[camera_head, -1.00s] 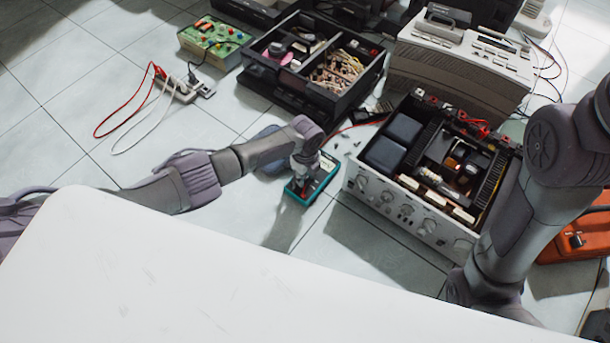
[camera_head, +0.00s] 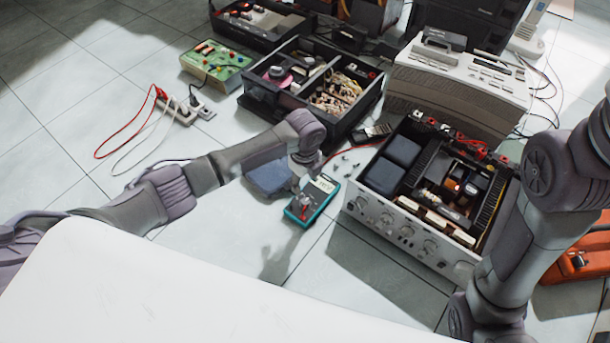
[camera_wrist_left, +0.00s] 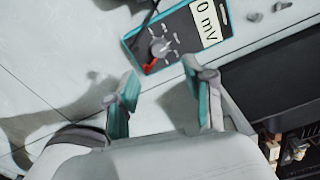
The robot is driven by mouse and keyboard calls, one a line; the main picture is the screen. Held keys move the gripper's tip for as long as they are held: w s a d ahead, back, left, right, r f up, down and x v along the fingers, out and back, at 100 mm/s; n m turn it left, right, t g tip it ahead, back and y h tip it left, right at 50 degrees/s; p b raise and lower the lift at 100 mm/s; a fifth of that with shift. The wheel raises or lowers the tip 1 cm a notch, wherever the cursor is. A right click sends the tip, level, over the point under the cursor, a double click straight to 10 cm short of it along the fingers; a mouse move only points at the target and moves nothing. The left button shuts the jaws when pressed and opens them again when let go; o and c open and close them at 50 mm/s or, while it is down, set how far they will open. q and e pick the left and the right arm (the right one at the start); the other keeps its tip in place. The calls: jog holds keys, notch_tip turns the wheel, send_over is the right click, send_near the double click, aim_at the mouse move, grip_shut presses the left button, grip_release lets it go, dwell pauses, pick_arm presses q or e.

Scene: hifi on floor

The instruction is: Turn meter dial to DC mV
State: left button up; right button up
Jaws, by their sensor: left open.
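The teal-edged meter (camera_head: 318,206) lies on the floor left of the amplifier. In the left wrist view the meter (camera_wrist_left: 178,58) shows at the top, partly cut by the frame edge. Its display (camera_wrist_left: 208,22) shows "0 mV", perhaps cropped. Its grey round dial (camera_wrist_left: 159,47) has a red mark close by at the lower left. My left gripper (camera_head: 298,188) is over the meter's left side. In the wrist view its teal-padded fingers (camera_wrist_left: 161,75) are apart with nothing between them, short of the dial. My right arm shows at the right, but its gripper is hidden.
The silver amplifier (camera_head: 411,235) stands close to the meter's right. A blue cloth (camera_head: 269,180) lies to its left. Behind are a black open box (camera_head: 352,112), small loose parts and a power strip (camera_head: 180,112).

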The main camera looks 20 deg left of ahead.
pick_arm(q)
jog(key=shift+r, duration=1.25)
